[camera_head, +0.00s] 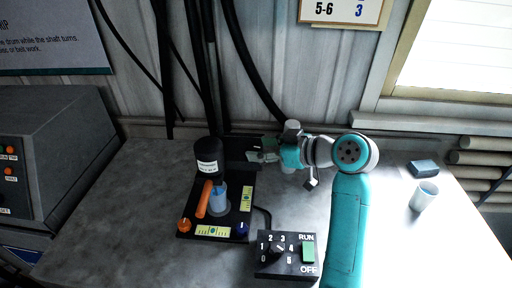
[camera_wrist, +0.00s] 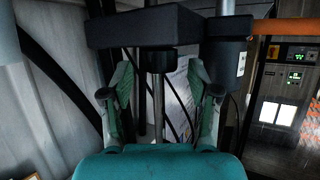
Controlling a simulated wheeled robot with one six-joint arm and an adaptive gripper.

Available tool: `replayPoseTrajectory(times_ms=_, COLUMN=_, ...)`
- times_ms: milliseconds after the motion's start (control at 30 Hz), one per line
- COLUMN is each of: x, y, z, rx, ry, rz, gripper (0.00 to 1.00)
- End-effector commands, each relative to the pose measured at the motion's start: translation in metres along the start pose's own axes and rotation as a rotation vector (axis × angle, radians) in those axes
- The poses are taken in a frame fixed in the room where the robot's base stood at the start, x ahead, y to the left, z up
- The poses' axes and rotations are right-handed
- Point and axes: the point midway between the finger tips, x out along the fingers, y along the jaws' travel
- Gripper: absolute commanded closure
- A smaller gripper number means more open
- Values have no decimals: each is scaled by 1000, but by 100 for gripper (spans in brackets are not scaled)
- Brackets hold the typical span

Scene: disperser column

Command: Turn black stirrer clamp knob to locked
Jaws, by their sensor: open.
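A dark cylindrical knob (camera_wrist: 157,62) sits under a black block (camera_wrist: 145,27) in the wrist view, with a grey metal rod (camera_wrist: 158,100) below it. I take it for the black stirrer clamp knob; its lock marking is not readable. My gripper (camera_wrist: 160,92) is open, with one green finger on each side of the knob and rod. I cannot tell whether either finger touches. In the head view my gripper (camera_head: 262,152) is just right of the disperser's black motor (camera_head: 208,157). The knob cannot be made out there.
An orange handle (camera_head: 203,199) and a clear blue beaker (camera_head: 219,199) are below the motor. Orange (camera_head: 184,225) and blue (camera_head: 241,229) knobs are on the base front. A black dial box (camera_head: 286,255) stands in front. A cup (camera_head: 424,196) and blue block (camera_head: 424,168) are at right.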

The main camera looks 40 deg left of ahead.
Motion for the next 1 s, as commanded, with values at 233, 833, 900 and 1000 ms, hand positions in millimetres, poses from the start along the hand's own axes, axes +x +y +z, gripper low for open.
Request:
replayPoseTrajectory(times_ms=233, x=21, y=0, z=0, rx=0, ry=0, rz=0, gripper=39)
replayPoseTrajectory(times_ms=833, x=23, y=0, z=0, rx=0, ry=0, rz=1, gripper=100)
replayPoseTrajectory(times_ms=900, x=23, y=0, z=0, rx=0, ry=0, rz=2, gripper=100)
replayPoseTrajectory(times_ms=1000, x=23, y=0, z=0, rx=3, ry=0, rz=7, gripper=100)
